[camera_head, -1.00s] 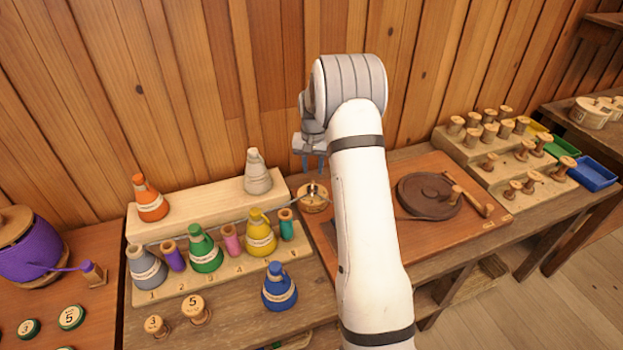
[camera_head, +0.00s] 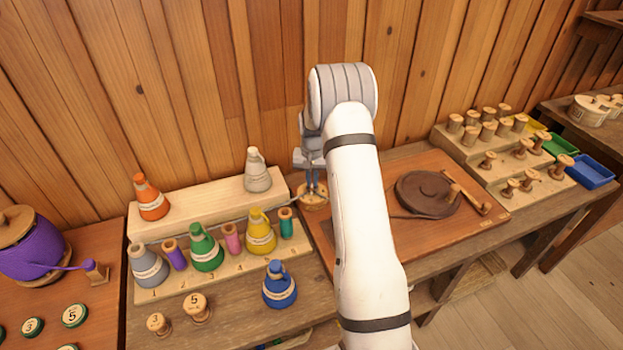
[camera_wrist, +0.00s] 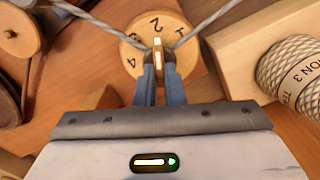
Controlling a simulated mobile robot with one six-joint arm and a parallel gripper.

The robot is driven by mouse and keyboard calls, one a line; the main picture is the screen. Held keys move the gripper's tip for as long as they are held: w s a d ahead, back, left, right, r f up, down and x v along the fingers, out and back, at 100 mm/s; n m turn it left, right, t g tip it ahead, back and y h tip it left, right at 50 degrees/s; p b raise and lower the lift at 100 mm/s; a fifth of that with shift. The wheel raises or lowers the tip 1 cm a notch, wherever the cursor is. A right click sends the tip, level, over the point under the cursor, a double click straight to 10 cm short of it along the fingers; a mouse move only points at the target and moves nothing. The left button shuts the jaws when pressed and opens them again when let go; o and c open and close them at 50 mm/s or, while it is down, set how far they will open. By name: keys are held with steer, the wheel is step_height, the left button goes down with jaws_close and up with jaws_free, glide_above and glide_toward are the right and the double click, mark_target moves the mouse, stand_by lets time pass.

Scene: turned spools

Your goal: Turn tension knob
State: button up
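The tension knob is a round wooden dial (camera_wrist: 178,30) with dark numbers and a raised bar with a white line (camera_wrist: 157,44). It sits at the left of the brown board (camera_head: 365,175), and only its rim (camera_head: 314,204) shows clearly in the head view. My gripper (camera_wrist: 158,58) points down at the dial, with its two fingers close on either side of the bar. The fingers look closed on it. In the head view my gripper (camera_head: 313,190) stands over the dial.
A grey cord (camera_wrist: 205,18) runs by the dial on both sides. A grey cone spool (camera_head: 258,172) stands close by on a pale wooden step. Colored cones and small spools stand left; a dark round disc (camera_head: 427,195) lies right, beyond my arm.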

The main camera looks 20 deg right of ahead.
jaws_close()
steer(key=shift+n+b, duration=0.3)
steer(key=shift+b, duration=0.05)
steer(key=n+b, duration=0.3)
steer(key=shift+f+n, duration=0.15)
steer(key=shift+n, duration=0.15)
steer(key=n+b, duration=0.2)
steer(key=n, duration=0.3)
steer(key=shift+a+b, duration=0.15)
steer(key=shift+b, duration=0.2)
steer(key=n+b, duration=0.1)
steer(key=n, duration=0.4)
steer(key=shift+n+b, duration=0.4)
steer(key=n+b, duration=0.1)
steer(key=n, duration=0.3)
steer(key=shift+s+a+n, duration=0.1)
steer(key=shift+n, duration=0.3)
steer(key=shift+r, duration=0.2)
steer(key=o, duration=0.5)
jaws_free()
